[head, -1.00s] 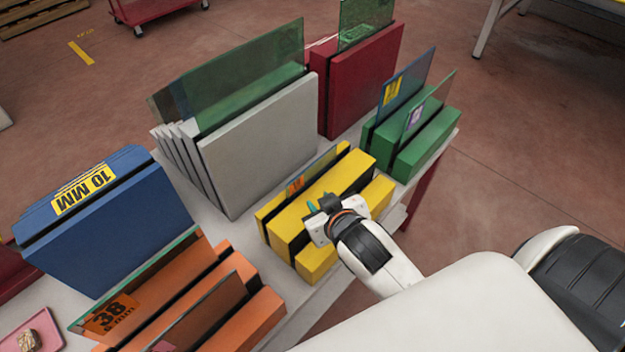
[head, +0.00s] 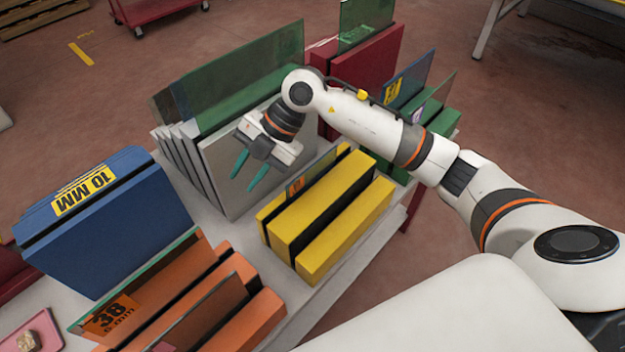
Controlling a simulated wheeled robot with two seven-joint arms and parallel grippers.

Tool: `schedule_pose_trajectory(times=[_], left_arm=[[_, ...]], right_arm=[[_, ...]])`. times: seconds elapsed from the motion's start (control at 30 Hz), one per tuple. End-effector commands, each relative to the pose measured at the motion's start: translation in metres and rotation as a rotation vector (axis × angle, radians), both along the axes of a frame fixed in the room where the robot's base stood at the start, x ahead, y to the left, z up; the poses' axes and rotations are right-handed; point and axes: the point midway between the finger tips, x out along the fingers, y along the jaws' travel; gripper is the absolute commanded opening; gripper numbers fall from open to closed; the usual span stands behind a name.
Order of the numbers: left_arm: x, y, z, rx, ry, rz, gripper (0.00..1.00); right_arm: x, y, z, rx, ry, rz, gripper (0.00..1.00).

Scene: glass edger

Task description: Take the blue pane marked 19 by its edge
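A blue pane (head: 417,72) with a yellow label stands upright in the green rack (head: 440,122) at the back right. The number on its label is too small to read surely, and my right arm hides its lower part. My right gripper (head: 248,172) has two teal fingers, spread apart with nothing between them. It hangs in front of the grey rack (head: 290,125), well to the left of the blue pane. My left gripper is not in view.
A yellow rack (head: 345,230) holds a pane with an orange label. A red rack (head: 365,65) and the grey rack hold green panes. A blue rack (head: 110,235) and orange racks (head: 245,325) stand at the left and front. A second pane stands in the green rack, close to the blue one.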

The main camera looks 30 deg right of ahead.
Motion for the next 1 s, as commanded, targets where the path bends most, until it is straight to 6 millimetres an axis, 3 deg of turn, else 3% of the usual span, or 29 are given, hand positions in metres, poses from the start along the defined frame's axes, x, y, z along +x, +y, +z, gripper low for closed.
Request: schedule_pose_trajectory(times=[0.03,0.1,0.2,0.3,0.43,0.7,1.0], left_arm=[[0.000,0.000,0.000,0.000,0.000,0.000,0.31],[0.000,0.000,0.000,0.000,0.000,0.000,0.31],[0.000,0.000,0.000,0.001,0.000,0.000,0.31],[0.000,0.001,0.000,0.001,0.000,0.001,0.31],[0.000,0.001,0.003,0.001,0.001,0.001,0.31],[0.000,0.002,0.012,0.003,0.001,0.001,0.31],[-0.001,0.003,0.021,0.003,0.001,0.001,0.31]], right_arm=[[0.011,-0.031,-0.002,-0.149,0.027,-0.054,0.29],[0.019,-0.071,-0.003,-0.333,0.072,-0.142,0.29],[0.025,-0.116,0.002,-0.519,0.118,-0.257,0.29],[0.027,-0.141,0.009,-0.623,0.144,-0.332,0.29],[0.026,-0.152,0.000,-0.669,0.162,-0.366,0.29],[0.026,-0.150,-0.045,-0.665,0.161,-0.362,0.29],[0.026,-0.151,-0.071,-0.664,0.162,-0.360,0.29]])
